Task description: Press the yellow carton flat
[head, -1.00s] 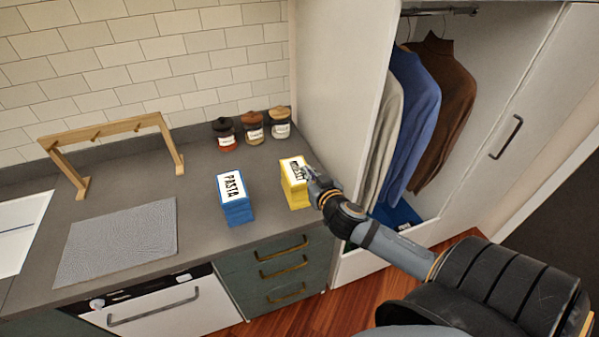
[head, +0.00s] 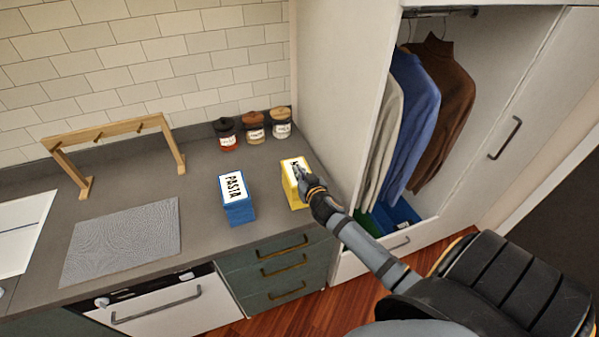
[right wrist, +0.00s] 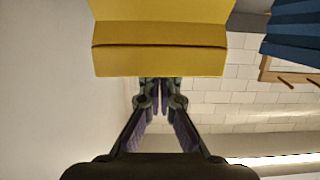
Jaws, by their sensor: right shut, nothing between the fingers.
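The yellow carton (head: 293,194) stands upright on the grey counter, near its right end, with a white label on top. In the right wrist view the yellow carton (right wrist: 160,38) fills the upper middle and shows a dark crease across it. My right gripper (head: 299,170) is shut and empty, with its fingertips over the carton's top. In the right wrist view the closed fingertips (right wrist: 160,84) overlap the carton's edge; I cannot tell whether they touch it. The gripper partly hides the carton's right side. My left gripper is not in view.
A blue pasta carton (head: 238,210) stands to the left. Several lidded jars (head: 254,127) stand behind, by the tiled wall. A wooden rack (head: 110,135) and a grey mat (head: 125,240) lie further left. An open wardrobe (head: 340,90) is close on the right.

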